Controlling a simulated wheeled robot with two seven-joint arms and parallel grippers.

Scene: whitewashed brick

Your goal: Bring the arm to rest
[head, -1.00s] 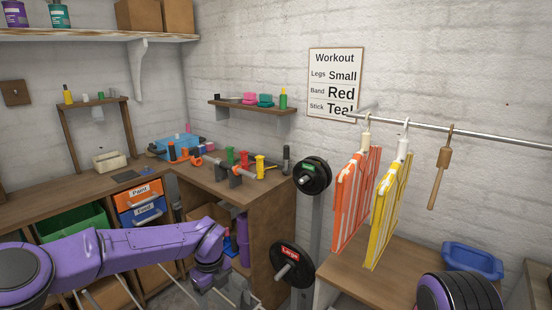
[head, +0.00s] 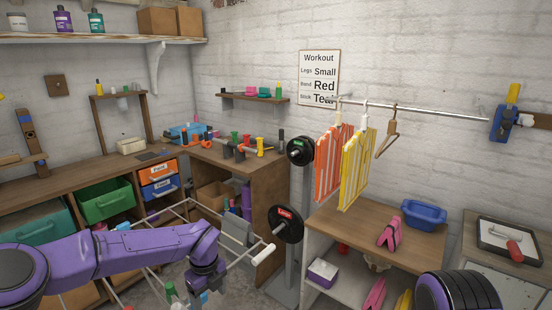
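My purple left arm (head: 100,262) reaches in from the lower left. Its wrist bends down at the centre-left, and the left gripper (head: 203,290) hangs below it, pointing down. Its fingers are small and dark, and I cannot tell whether they are open or shut. It appears over a wire-framed cart or rack (head: 240,255) with a white-ended handle; I cannot tell whether they touch. Part of my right arm (head: 458,292) shows at the bottom right; its gripper is out of view.
A wall rail carries orange-striped (head: 326,160) and yellow-striped (head: 356,170) cloths and a wooden hanger (head: 387,133). A weight stand (head: 286,224) stands left of a wooden table (head: 350,218) with a blue tub (head: 424,215) and a pink item (head: 390,233). A workbench (head: 75,180) with drawers lines the left.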

